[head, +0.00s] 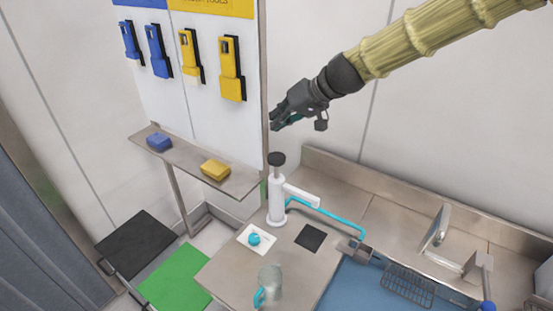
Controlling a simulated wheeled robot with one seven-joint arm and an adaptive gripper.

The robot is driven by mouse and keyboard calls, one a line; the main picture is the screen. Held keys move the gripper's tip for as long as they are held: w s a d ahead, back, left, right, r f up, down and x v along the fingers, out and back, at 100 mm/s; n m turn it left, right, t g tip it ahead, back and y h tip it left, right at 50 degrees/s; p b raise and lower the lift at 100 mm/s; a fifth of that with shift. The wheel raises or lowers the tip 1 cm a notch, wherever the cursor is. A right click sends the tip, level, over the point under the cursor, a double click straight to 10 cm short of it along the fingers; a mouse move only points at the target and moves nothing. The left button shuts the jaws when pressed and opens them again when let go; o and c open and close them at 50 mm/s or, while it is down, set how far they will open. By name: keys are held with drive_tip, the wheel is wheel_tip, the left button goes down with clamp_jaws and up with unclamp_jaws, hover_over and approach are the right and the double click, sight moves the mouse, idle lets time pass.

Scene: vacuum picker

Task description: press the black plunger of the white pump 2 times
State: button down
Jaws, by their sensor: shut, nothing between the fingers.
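The white pump (277,200) stands upright on the steel counter, with a white side arm and a cyan hose leading right. Its black plunger (277,159) sits on top of the pump body. My gripper (274,120) is shut and empty, pointing left and down. In the picture it is just above the plunger, with a visible gap between them. I cannot tell how far apart they are in depth.
A white tray (271,248) with a cyan piece (254,239), a black pad (310,237) and a mug (269,281) are on the counter (226,272). A tool panel (215,113) and shelf (237,185) stand left. A hose (335,216) runs right to a metal block.

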sight(278, 155)
wheel_tip(278, 155, down, 7)
drive_tip(key=b, duration=0.4)
drive_tip(key=shift+w+f, duration=0.1)
drive_tip(key=shift+f, duration=0.05)
idle(1.3)
drive_tip(key=shift+f+b, duration=0.4)
drive_tip(key=shift+b, duration=0.1)
